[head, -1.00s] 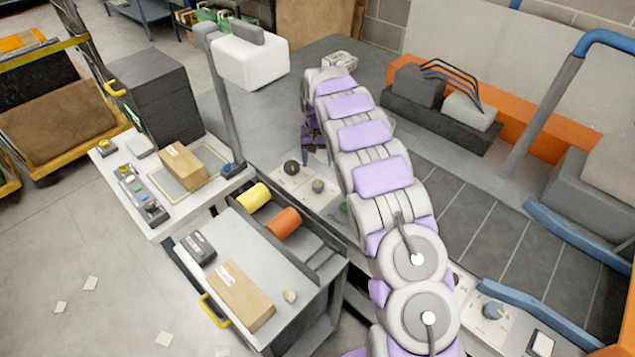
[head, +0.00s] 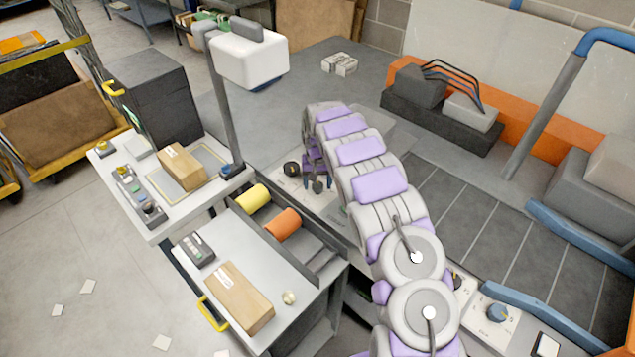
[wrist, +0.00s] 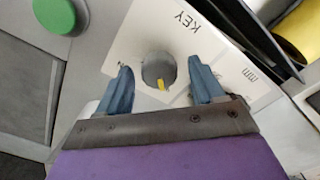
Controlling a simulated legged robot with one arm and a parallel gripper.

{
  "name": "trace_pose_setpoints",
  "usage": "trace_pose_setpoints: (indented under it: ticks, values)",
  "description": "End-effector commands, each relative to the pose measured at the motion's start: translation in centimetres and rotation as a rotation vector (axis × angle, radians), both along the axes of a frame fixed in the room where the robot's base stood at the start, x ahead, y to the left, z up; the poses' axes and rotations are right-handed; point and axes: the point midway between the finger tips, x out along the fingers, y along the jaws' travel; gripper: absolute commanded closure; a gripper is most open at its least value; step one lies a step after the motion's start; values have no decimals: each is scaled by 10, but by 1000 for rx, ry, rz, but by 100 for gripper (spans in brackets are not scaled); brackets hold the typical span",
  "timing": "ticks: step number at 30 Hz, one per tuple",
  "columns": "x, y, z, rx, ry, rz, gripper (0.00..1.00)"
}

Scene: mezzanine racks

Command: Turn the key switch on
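The key switch (wrist: 156,70) is a round grey knob with a yellow pointer, on a white panel (wrist: 133,48) printed "KEY". In the wrist view the pointer faces down toward my gripper's base. My gripper (wrist: 160,66) is open, with one blue-grey finger on each side of the knob. Gaps show between the fingers and the knob; I cannot tell how far down they reach. In the head view my gripper (head: 318,183) hangs over the panel (head: 288,185), with the grey knob (head: 317,187) between its fingers.
A green button (wrist: 54,14) sits beside the switch panel. A black knob (head: 291,168) is left of my gripper in the head view. Yellow (head: 252,197) and orange (head: 283,223) rollers and a cart with a cardboard box (head: 240,297) stand to the left.

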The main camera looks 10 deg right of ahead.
Motion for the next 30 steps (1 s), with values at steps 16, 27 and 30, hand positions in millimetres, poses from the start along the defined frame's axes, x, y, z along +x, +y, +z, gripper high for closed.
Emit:
trace_pose_setpoints:
  ticks: [16, 27, 30]
  values:
    - [0, 0, 0, 0, 0, 0, 84]
    - [0, 1, 1, 0, 0, -44, 89]
    - [0, 1, 1, 0, 0, -93, 89]
